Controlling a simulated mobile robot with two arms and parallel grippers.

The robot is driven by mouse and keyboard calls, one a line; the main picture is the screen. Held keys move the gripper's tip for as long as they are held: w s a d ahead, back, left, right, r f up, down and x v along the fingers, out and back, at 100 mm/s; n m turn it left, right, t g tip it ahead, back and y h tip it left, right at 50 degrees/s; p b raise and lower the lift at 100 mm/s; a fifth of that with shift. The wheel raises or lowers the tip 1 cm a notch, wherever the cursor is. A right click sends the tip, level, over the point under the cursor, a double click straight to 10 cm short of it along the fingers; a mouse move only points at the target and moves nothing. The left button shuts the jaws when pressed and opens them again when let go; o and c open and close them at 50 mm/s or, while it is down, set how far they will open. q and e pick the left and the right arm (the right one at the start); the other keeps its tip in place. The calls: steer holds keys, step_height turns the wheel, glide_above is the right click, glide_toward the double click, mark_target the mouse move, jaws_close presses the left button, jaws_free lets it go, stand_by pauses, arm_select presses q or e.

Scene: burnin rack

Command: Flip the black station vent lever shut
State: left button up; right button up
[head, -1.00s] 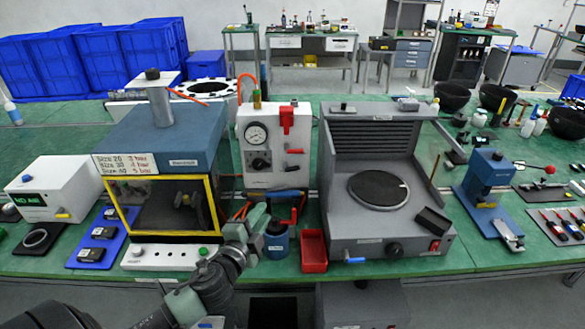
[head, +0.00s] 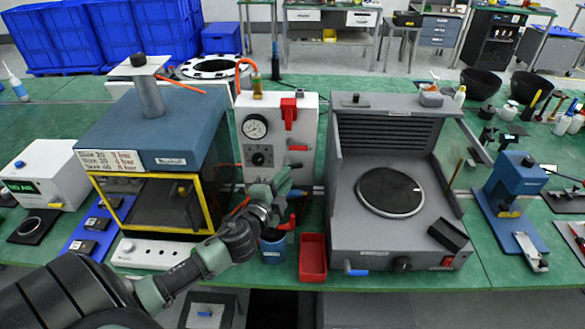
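The white gauge station (head: 305,125) stands in the middle of the bench, with a round dial and a black knob (head: 258,157) on its front. I cannot make out a plainly black vent lever. My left gripper (head: 281,180) is in front of the station's lower part, close to the lowest red handle. I cannot tell whether it touches anything or how far its fingers are apart. My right gripper is out of view.
A yellow-framed chamber (head: 145,125) stands left of the station. A grey hot-plate unit (head: 345,215) stands to the right. A blue cup (head: 272,246) and a red tray (head: 313,257) are at the front, below my gripper. Little bench is free here.

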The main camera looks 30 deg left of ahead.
mark_target(295, 167)
arm_select(q)
steer(key=x, duration=0.4)
steer(key=shift+p, duration=0.3)
steer(key=shift+w, duration=0.25)
steer(key=shift+f, duration=0.1)
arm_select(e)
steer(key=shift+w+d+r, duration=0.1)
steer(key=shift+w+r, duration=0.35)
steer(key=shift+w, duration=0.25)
arm_select(q)
jaws_close()
steer(key=p, duration=0.1)
steer(key=m+p, duration=0.1)
steer(key=p, duration=0.1)
steer(key=shift+r+m+g, duration=0.25)
steer(key=shift+m+g, duration=0.05)
steer(key=shift+f+m+p, duration=0.4)
steer(key=shift+p, duration=0.15)
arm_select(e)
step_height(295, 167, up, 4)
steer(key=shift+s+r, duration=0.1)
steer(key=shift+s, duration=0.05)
